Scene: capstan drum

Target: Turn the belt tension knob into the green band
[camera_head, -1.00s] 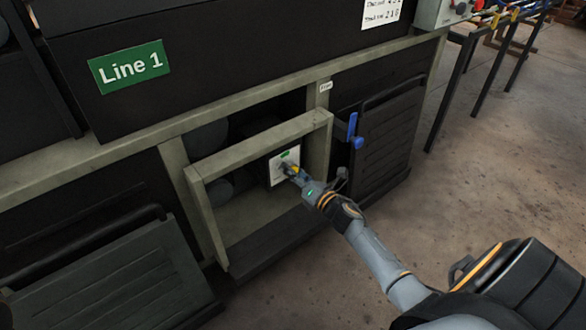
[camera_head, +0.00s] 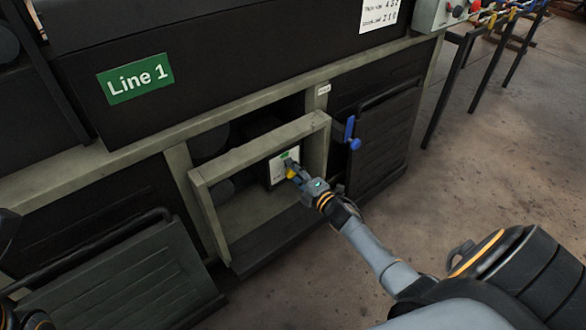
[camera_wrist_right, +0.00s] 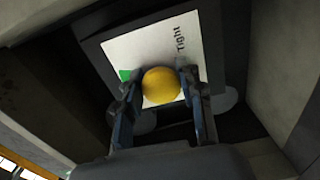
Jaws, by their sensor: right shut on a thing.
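The yellow belt tension knob (camera_wrist_right: 161,85) sits on a white plate (camera_wrist_right: 120,48) in a recess. My right gripper (camera_wrist_right: 163,97) has one finger on each side of the knob and is shut on it. In the head view the knob (camera_head: 291,174) shows small beside the fingers of the right gripper (camera_head: 294,174). A green band (camera_head: 287,155) shows on the upper part of the plate, and a bit of green (camera_wrist_right: 126,75) shows left of the knob in the wrist view. The knob's pointer cannot be made out. My left gripper is not clearly seen.
A grey-green frame (camera_head: 252,147) surrounds the recess, and the right arm reaches past its right side. A blue latch handle (camera_head: 352,134) stands out just right of the frame. Slatted black panels (camera_head: 380,135) flank it. The floor (camera_head: 490,160) at the right is open.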

